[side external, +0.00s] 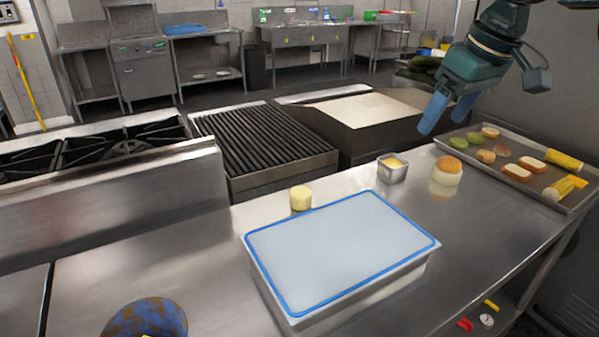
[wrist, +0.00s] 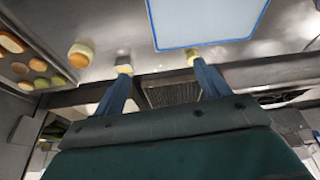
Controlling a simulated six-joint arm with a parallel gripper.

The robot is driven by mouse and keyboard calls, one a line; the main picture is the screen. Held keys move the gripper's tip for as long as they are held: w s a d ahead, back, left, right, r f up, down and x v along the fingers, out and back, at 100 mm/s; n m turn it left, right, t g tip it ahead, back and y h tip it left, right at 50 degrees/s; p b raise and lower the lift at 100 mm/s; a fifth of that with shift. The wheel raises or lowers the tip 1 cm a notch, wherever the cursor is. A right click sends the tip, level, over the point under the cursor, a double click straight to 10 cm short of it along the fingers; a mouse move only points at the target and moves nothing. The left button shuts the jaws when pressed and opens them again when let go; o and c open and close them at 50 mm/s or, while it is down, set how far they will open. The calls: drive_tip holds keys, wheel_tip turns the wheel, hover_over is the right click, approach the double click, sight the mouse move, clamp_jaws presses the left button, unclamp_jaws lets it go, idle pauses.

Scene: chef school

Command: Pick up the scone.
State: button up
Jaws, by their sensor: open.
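A round item with a golden-brown top and pale sides, which looks like the scone (side external: 447,171), stands on the steel counter just left of the tray. In the wrist view the scone (wrist: 80,55) is at the upper left, outside the span of the fingers. My gripper (side external: 447,116) is open, with its two blue fingers angled down, above the back edge of the counter. It is apart from the scone, higher and farther back. In the wrist view nothing is between the fingertips (wrist: 162,70).
A steel tray (side external: 552,204) of several breads and corn lies at right. A small square metal cup (side external: 392,170) with yellow contents stands left of the scone. A pale yellow cylinder (side external: 301,198) stands behind a blue-rimmed lidded box (side external: 340,245). A grill (side external: 260,140) is behind.

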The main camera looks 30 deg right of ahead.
drive_tip(key=w+a+f+g, duration=0.1)
drive_tip(key=w+a+f, duration=0.15)
drive_tip(key=w, duration=0.45)
drive_tip(key=w+a+f, duration=0.1)
drive_tip(key=w+a, duration=0.2)
drive_tip(key=w, duration=0.4)
drive_tip(key=n+g, duration=0.1)
hover_over(301, 191)
drive_tip(key=s, duration=0.1)
wheel_tip(301, 191, down, 10)
drive_tip(key=shift+s+r, duration=0.2)
drive_tip(key=shift+w+f, duration=0.15)
drive_tip(key=shift+f, duration=1.3)
drive_tip(key=shift+w+f, duration=0.2)
drive_tip(key=shift+f, duration=1.2)
drive_tip(key=shift+w+f, duration=0.15)
drive_tip(key=shift+f, duration=1.3)
drive_tip(key=shift+w+f, duration=0.2)
drive_tip(key=shift+f, duration=2.35)
drive_tip(key=shift+c, duration=0.2)
